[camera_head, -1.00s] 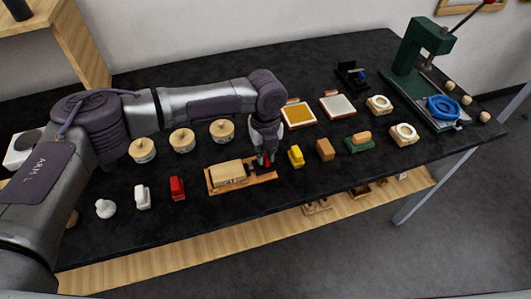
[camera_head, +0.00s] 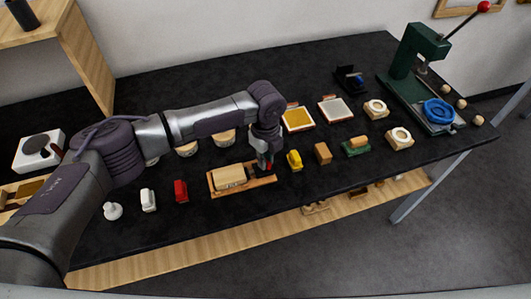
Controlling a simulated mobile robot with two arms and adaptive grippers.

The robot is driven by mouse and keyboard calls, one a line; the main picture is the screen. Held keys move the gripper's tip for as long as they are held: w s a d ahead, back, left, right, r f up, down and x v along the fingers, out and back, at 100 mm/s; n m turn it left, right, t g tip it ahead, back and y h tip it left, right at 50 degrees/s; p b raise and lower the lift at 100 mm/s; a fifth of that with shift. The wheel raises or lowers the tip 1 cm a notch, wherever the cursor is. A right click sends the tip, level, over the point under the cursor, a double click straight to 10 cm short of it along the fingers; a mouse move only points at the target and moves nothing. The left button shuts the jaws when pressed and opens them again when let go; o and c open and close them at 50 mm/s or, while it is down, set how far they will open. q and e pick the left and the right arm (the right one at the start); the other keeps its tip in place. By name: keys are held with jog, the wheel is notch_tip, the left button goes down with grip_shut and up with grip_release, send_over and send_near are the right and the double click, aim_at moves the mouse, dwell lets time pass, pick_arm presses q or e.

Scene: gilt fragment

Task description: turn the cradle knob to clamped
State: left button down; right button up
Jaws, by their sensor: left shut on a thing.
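The cradle (camera_head: 250,187) is a low wooden base on the black table, with a pale wooden block (camera_head: 230,177) lying in it. My left gripper (camera_head: 265,164) reaches down from above at the cradle's right end. Its fingers are shut on a small red part, which looks like the cradle knob (camera_head: 269,166). The fingers hide most of the knob, so I cannot tell which way it points. My right gripper is not in view.
A yellow piece (camera_head: 294,160) and a brown block (camera_head: 323,153) stand close right of the cradle. A red piece (camera_head: 181,191) and a white piece (camera_head: 148,200) stand to its left. A green press (camera_head: 413,70) stands at the far right. The table front is clear.

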pick_arm(q)
jog(key=n, duration=0.1)
jog(key=n+p, duration=0.2)
jog(key=shift+r+n, duration=0.25)
jog(key=shift+n, duration=0.15)
jog(key=n+p, duration=0.3)
jog(key=shift+n, duration=0.3)
jog(key=n+p, duration=0.2)
jog(key=n, duration=0.1)
jog(key=shift+w+f+n+p, duration=0.15)
jog(key=shift+n+p, duration=0.45)
jog(key=shift+n, duration=0.6)
jog(key=c, duration=1.2)
grip_release()
jog(key=shift+o, duration=0.2)
notch_tip(320, 180, up, 12)
